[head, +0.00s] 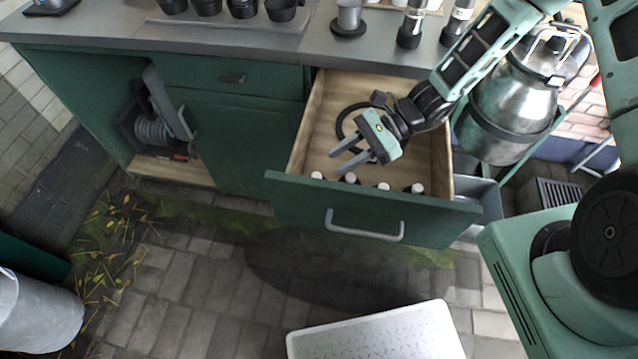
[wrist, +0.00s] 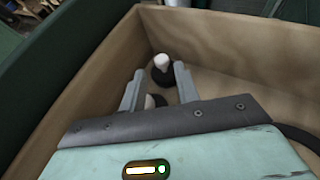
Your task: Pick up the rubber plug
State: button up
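The open drawer (head: 300,150) holds several small white-topped pieces with dark lower parts in a row along its front. I cannot tell for certain which is the rubber plug; the pieces look alike. In the wrist view one piece (wrist: 161,63) stands near the drawer corner, just beyond the fingertips. A second white and dark piece (wrist: 150,101) shows between the fingers, partly hidden by my gripper body. My gripper (head: 334,163) is open over the drawer, fingers pointing toward its left front. It also shows in the wrist view (wrist: 159,72), with nothing clamped.
A black ring (head: 341,124) lies in the drawer behind my gripper. The wooden drawer walls stand close around it. The worktop (head: 120,32) above carries dark cups and metal vessels. A large metal churn (head: 515,100) stands right of the drawer. The paved floor in front has free room.

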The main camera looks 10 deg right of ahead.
aim_at(317, 175)
jog(key=x, duration=0.7)
jog(key=shift+a+f+p, duration=0.15)
jog(key=shift+f+p, duration=0.15)
jog(key=shift+f, duration=0.05)
grip_shut()
